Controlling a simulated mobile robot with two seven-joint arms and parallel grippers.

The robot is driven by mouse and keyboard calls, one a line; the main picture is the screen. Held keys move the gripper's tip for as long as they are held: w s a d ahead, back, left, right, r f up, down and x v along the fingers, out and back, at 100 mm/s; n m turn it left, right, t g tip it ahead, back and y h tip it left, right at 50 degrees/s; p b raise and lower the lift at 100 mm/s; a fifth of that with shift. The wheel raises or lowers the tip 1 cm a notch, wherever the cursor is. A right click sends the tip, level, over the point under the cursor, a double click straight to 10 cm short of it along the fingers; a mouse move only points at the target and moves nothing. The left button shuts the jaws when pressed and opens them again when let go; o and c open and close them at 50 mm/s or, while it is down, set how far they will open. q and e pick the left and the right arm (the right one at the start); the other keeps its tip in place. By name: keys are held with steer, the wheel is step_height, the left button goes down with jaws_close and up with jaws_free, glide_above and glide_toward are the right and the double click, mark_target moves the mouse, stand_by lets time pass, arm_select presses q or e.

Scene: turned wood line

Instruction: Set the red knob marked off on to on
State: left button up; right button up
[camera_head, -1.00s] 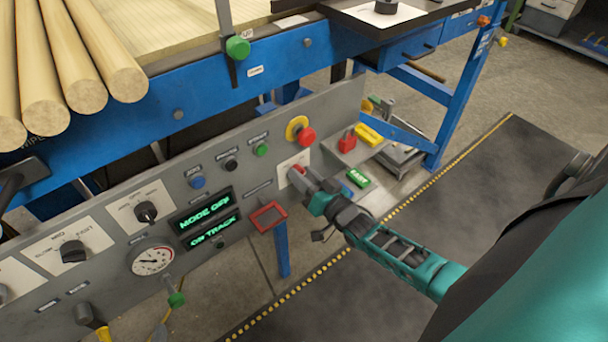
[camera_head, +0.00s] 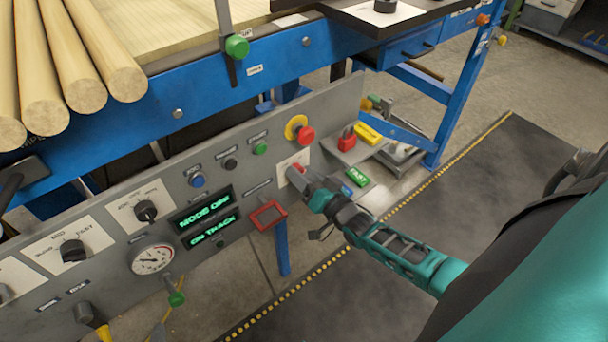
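The red knob (camera_head: 297,168) sits on a white plate (camera_head: 285,176) near the right end of the grey control panel, below a red mushroom button. Only part of the knob shows, so its pointer and the plate's marks cannot be read. My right gripper (camera_head: 303,180) is right at the knob, on its lower right side, and covers part of it. Whether it touches the knob, and how far its fingers are apart, I cannot tell. A green-lettered display (camera_head: 207,210) on the panel shows a MODE line whose last word is not clear. My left gripper is not in view.
The red mushroom button (camera_head: 306,135) on a yellow ring is close above the knob. A red-framed part (camera_head: 268,215) juts out below left. Red, yellow and green blocks lie on a grey shelf to the right. Black dials (camera_head: 73,251) and a gauge (camera_head: 152,260) are further left.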

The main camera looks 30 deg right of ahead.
steer(key=shift+o, duration=0.8)
arm_select(q)
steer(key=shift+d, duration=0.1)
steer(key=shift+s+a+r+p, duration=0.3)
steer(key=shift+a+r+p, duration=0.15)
steer(key=shift+p, duration=0.65)
arm_select(e)
steer(key=s+d, duration=0.1)
steer(key=s, duration=1.2)
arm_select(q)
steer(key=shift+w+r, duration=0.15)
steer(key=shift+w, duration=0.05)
arm_select(e)
steer(key=shift+w+a, duration=0.1)
